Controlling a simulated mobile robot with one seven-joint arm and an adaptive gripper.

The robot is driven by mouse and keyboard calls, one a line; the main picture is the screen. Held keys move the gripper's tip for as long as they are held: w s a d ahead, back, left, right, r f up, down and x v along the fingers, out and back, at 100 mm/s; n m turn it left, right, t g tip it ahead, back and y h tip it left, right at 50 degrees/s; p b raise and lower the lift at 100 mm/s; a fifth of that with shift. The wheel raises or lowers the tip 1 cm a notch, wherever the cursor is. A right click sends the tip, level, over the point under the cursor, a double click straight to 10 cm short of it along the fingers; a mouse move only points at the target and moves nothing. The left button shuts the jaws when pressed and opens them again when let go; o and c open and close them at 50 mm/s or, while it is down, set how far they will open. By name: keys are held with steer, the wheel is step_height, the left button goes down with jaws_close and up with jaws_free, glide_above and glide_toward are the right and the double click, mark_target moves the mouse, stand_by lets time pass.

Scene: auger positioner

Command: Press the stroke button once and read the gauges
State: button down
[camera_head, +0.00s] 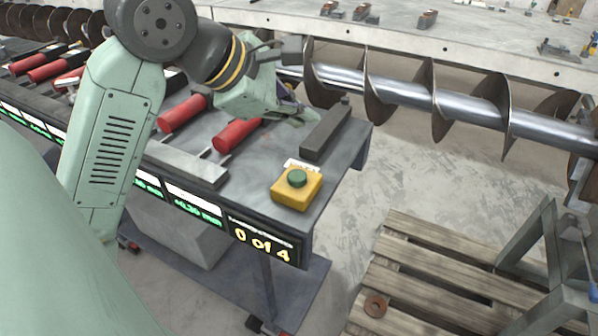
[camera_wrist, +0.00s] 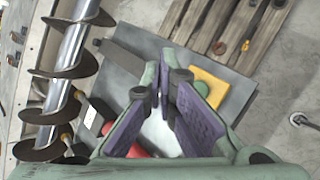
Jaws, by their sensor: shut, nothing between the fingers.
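The stroke button is a green cap (camera_head: 297,177) on a yellow box (camera_head: 284,196), at the near right end of the bench top. In the wrist view the yellow box (camera_wrist: 215,86) is partly hidden by a finger. My gripper (camera_head: 306,117) is above the bench, behind and apart from the button. Its purple-padded fingers (camera_wrist: 164,76) are shut and empty. Gauge displays line the bench's front edge. One (camera_head: 194,205) shows a green mm value, seemingly +0.20; others at left are partly hidden by my arm. The end panel (camera_head: 264,244) reads "0 of 4".
A dark bar (camera_head: 325,131) lies on the bench behind the button. A long steel auger (camera_head: 450,103) runs behind the bench. A wooden pallet (camera_head: 410,285) and grey stand (camera_head: 540,245) are at right. Space above the button looks clear.

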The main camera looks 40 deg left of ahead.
steer(key=shift+f, duration=0.1)
steer(key=b, duration=0.5)
glide_above(299, 178)
step_height(299, 178, down, 8)
steer(key=shift+r, duration=0.1)
steer(key=shift+f, duration=0.4)
steer(key=shift+f+b, duration=0.2)
steer(key=shift+b, duration=0.3)
stand_by(0.6)
steer(key=shift+f+b, duration=0.25)
steer(key=shift+b, duration=0.2)
steer(key=shift+f+b, duration=0.45)
steer(key=shift+b, duration=0.2)
stand_by(0.6)
steer(key=shift+r, duration=0.1)
stand_by(0.3)
steer(key=shift+r+p, duration=0.3)
steer(key=shift+r, duration=0.5)
